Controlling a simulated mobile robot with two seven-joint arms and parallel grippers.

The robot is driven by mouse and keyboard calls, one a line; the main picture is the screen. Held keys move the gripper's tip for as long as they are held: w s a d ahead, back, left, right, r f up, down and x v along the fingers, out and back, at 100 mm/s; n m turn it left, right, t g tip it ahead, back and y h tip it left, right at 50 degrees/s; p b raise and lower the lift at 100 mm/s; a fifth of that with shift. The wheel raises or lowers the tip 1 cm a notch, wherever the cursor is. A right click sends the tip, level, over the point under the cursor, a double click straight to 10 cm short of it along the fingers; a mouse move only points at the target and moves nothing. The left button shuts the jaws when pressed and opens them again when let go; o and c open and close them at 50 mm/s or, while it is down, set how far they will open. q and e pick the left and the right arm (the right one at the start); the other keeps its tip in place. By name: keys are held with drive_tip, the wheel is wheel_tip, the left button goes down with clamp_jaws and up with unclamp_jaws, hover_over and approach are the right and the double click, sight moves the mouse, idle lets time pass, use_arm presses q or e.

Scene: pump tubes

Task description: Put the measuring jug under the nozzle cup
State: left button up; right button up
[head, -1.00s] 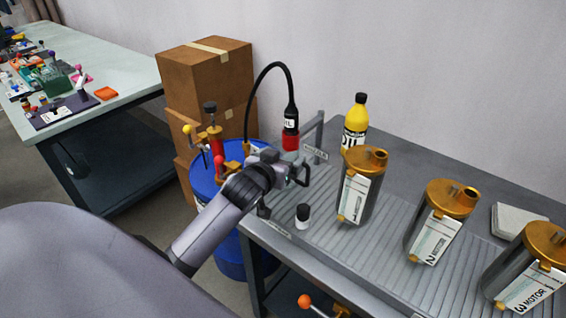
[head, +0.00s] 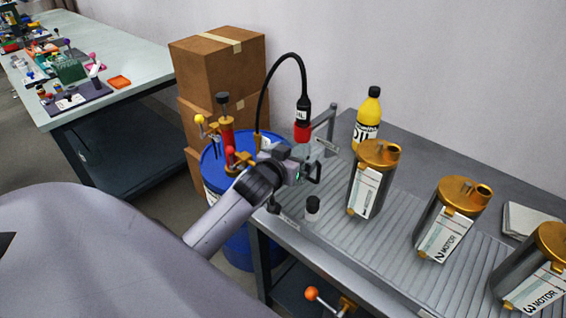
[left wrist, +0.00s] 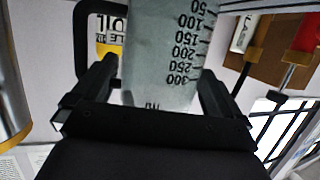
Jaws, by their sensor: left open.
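The measuring jug (head: 309,153) is a clear vessel with a black handle, standing at the left end of the bench. In the left wrist view its printed scale (left wrist: 180,50) appears upside down and its black handle (left wrist: 82,45) is at the left. The red nozzle cup (head: 302,132) hangs from the black hose, directly above the jug in the head view; the gap between them is hard to judge. My left gripper (head: 300,176) is open, with its fingers (left wrist: 158,85) on either side of the jug. Finger contact cannot be told. My right gripper is out of view.
A yellow oil bottle (head: 367,118) and several motor canisters (head: 371,180) stand to the right on the ribbed bench. The blue drum (head: 212,165) with its pump is close on the left.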

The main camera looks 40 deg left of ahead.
use_arm(q)
drive_tip(key=v, duration=1.1)
drive_tip(key=shift+s, duration=0.3)
drive_tip(key=shift+d, duration=0.1)
drive_tip(key=s+d+f+m+g+h, duration=0.1)
drive_tip(key=s+d+f+g, duration=0.25)
drive_tip(key=s, duration=0.35)
drive_tip(key=s+d+f+m+g+h, duration=0.1)
drive_tip(key=s+d+f+m+g, duration=0.2)
drive_tip(key=s, duration=0.4)
drive_tip(key=s+d+f+g+h, duration=0.1)
drive_tip(key=s+d+f+g, duration=0.25)
drive_tip(key=s, duration=0.35)
drive_tip(key=w+d+f+t+h+p, duration=0.1)
drive_tip(key=w+d+f+t, duration=0.1)
drive_tip(key=w+f+t, duration=0.4)
wheel_tip(320, 180, down, 3)
drive_tip(key=shift+f+h, duration=0.2)
drive_tip(key=shift+h, duration=0.2)
